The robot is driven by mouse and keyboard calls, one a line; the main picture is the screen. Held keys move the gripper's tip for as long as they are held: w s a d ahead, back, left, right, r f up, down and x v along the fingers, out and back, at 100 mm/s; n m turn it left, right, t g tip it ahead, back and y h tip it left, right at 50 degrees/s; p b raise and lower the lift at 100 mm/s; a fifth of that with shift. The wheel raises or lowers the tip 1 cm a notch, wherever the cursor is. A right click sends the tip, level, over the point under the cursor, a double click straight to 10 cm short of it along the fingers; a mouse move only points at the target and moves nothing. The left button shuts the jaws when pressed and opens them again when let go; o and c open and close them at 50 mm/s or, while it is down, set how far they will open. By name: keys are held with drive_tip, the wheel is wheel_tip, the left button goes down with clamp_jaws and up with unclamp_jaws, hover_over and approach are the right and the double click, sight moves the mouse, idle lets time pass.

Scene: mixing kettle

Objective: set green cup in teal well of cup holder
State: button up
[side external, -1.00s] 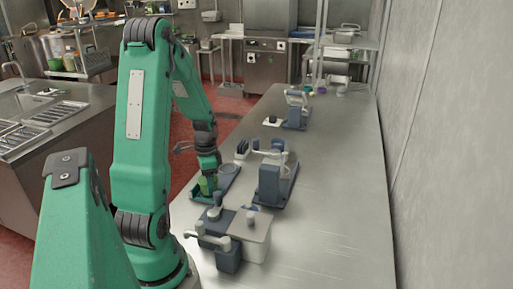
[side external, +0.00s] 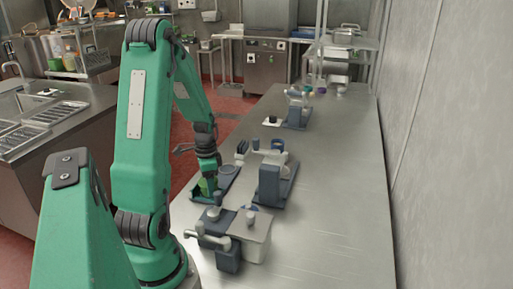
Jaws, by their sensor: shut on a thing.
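The green cup (side external: 207,187) is small in the side external view, at the end of my arm. My gripper (side external: 208,177) is shut on it and points down over the near end of the cup holder. The cup holder (side external: 229,182) is a dark blue-grey tray near the left edge of the steel table, with a round grey ring at its far part. The cup is low, at the near end of the holder, where a teal patch shows around it. I cannot tell whether its base touches the well floor.
A dark blue-grey device with a grey arm (side external: 270,182) stands just right of the holder. Another device (side external: 297,112) stands far back. The table's right side (side external: 335,190) is clear.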

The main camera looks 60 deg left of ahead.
drive_tip(key=shift+f, duration=0.3)
idle(0.5)
drive_tip(key=o, duration=1.1)
drive_tip(key=shift+o, duration=0.2)
drive_tip(key=shift+r, duration=0.15)
drive_tip(key=shift+c, duration=0.2)
drive_tip(key=shift+r, duration=3.35)
